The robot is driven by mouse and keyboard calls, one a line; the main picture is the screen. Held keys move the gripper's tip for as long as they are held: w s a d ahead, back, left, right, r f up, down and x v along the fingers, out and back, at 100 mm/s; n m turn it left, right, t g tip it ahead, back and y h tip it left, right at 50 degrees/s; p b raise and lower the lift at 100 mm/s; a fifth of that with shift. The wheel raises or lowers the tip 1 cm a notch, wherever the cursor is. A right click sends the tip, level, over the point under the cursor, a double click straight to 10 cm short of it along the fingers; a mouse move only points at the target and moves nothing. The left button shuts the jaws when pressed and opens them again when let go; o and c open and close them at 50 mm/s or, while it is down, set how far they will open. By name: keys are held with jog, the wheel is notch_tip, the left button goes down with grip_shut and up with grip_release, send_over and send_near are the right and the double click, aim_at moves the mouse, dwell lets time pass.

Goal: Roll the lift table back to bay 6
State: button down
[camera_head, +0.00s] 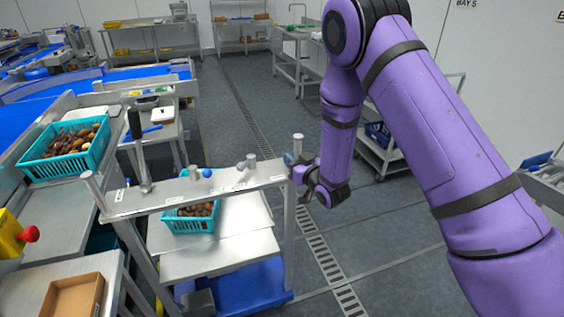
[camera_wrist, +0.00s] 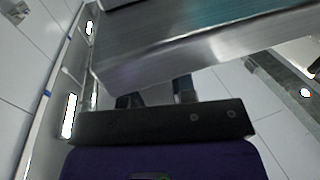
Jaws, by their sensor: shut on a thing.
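The lift table, with a steel top (camera_head: 240,252) and a blue base (camera_head: 262,284), stands low in front of me in the head view. A labelled metal rail (camera_head: 222,183) crosses above its top, with upright posts at its ends. My gripper (camera_head: 299,167) is at the right end of this rail, shut on metal there; the arm partly hides the contact. In the wrist view, my gripper's fingers (camera_wrist: 158,95) are at a broad steel edge (camera_wrist: 190,48). A teal crate of dates (camera_head: 187,222) is on the table top, partly behind the rail. A BAY 5 sign (camera_head: 466,4) is on the wall; another sign at the right edge is cut off.
A sorting bench with a teal date crate (camera_head: 65,148) and blue belts is close on the left. A cardboard box (camera_head: 73,298) is at lower left. A wheeled cart (camera_head: 378,150) stands behind my arm. The grey floor with a drain grate (camera_head: 325,268) is clear at centre.

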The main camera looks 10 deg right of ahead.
jog(key=w+d, duration=0.3)
jog(key=d, duration=1.2)
jog(key=w+d, duration=0.4)
jog(key=d, duration=1.2)
jog(key=shift+w, duration=0.3)
dwell(0.4)
jog(key=shift+r, duration=0.1)
jog(key=w+d, duration=0.2)
jog(key=d, duration=1)
jog(key=shift+w, duration=0.4)
jog(key=shift+a, duration=0.1)
jog(key=w+d, duration=0.2)
jog(key=d, duration=0.9)
jog(key=shift+w+d, duration=0.4)
